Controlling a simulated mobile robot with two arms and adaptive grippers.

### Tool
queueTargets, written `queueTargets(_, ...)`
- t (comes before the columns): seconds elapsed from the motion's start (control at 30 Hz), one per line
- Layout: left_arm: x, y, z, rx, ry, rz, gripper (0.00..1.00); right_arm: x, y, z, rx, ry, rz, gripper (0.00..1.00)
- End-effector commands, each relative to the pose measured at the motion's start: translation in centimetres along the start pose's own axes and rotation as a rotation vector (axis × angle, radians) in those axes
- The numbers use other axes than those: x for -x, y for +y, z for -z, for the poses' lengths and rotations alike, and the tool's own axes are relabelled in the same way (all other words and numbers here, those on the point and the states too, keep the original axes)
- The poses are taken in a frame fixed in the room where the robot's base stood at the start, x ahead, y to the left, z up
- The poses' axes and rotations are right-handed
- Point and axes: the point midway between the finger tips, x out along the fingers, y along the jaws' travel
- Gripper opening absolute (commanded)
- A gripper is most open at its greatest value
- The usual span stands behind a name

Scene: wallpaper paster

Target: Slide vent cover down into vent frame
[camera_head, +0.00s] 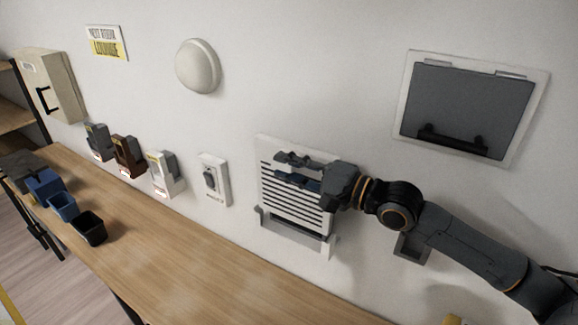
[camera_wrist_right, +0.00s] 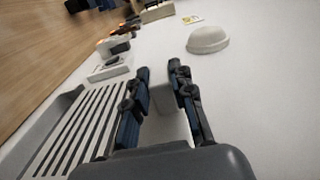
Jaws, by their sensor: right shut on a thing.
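The vent cover (camera_head: 292,205) is a white plate with dark horizontal slats, upright against the wall in the head view. It also shows at the left of the wrist view (camera_wrist_right: 78,128). The vent frame (camera_head: 294,235) is a grey and white bracket around the cover's lower part; how deep the cover sits in it is unclear. My right gripper (camera_head: 282,168) is in front of the cover's upper part. In the wrist view its fingers (camera_wrist_right: 158,88) are shut on a white block, seemingly the cover's grip. My left gripper is not in view.
A white switch box (camera_head: 214,180) is on the wall left of the cover. A round lamp (camera_head: 197,66) is above it. A grey hatch (camera_head: 468,107) is at upper right. The wooden counter (camera_head: 190,247) runs below, with small bins (camera_head: 88,228) at its left.

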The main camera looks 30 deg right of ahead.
Motion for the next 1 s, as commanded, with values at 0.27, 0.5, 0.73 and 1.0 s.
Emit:
queueTargets(0.27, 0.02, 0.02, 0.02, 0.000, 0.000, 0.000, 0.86, 0.01, -0.08, 0.01, 0.001, 0.000, 0.002, 0.00)
queueTargets(0.5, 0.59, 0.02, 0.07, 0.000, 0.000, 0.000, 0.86, 0.01, -0.19, -0.01, 0.001, 0.000, 0.001, 0.00)
queueTargets(0.73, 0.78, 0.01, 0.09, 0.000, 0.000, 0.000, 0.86, 0.01, -0.06, -0.02, 0.001, 0.000, 0.002, 0.00)
queueTargets(1.0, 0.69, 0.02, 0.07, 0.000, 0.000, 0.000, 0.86, 0.01, 0.03, -0.01, 0.001, 0.000, 0.001, 0.00)
